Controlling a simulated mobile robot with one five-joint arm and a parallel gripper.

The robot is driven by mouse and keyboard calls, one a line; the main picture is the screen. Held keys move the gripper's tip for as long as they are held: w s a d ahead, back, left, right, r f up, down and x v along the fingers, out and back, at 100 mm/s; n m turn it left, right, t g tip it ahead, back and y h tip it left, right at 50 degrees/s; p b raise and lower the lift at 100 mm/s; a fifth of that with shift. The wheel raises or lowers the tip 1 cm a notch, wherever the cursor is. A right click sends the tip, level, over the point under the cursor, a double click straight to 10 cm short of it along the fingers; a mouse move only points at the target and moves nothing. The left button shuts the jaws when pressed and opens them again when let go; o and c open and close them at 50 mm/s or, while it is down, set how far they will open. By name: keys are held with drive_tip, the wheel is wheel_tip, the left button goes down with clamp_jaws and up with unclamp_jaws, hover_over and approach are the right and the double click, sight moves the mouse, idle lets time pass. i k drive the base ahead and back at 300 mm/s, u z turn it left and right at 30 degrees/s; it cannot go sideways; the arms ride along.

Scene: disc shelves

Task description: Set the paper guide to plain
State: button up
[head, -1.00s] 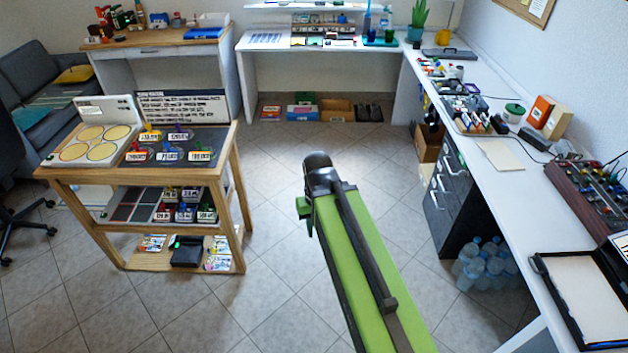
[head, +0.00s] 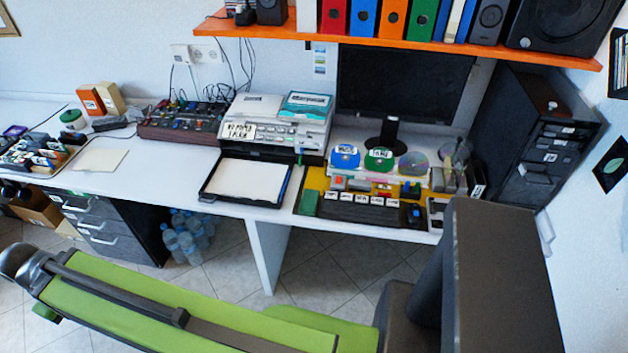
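A light grey printer (head: 268,128) stands on the white desk against the wall, left of the monitor. A black paper tray (head: 206,188) juts out from its front with a white sheet (head: 248,178) lying in it. White labels with black print (head: 239,130) sit on the printer's front left; I cannot read them surely. I cannot make out the paper guide or its setting at this size. My green arm crosses the bottom of the head view, in front of the desk and well short of the printer. My gripper's fingers do not show.
Right of the tray are a keyboard (head: 352,208), discs (head: 379,160) and a black computer tower (head: 535,135). A control box with knobs (head: 184,120) stands left of the printer. An orange shelf (head: 450,45) hangs above. Water bottles (head: 187,240) stand under the desk.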

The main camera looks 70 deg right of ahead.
sight(284, 187)
drive_tip(key=z, duration=2.35)
drive_tip(key=i, duration=0.35)
drive_tip(key=u, duration=0.1)
drive_tip(key=k, duration=0.4)
drive_tip(key=u, duration=0.05)
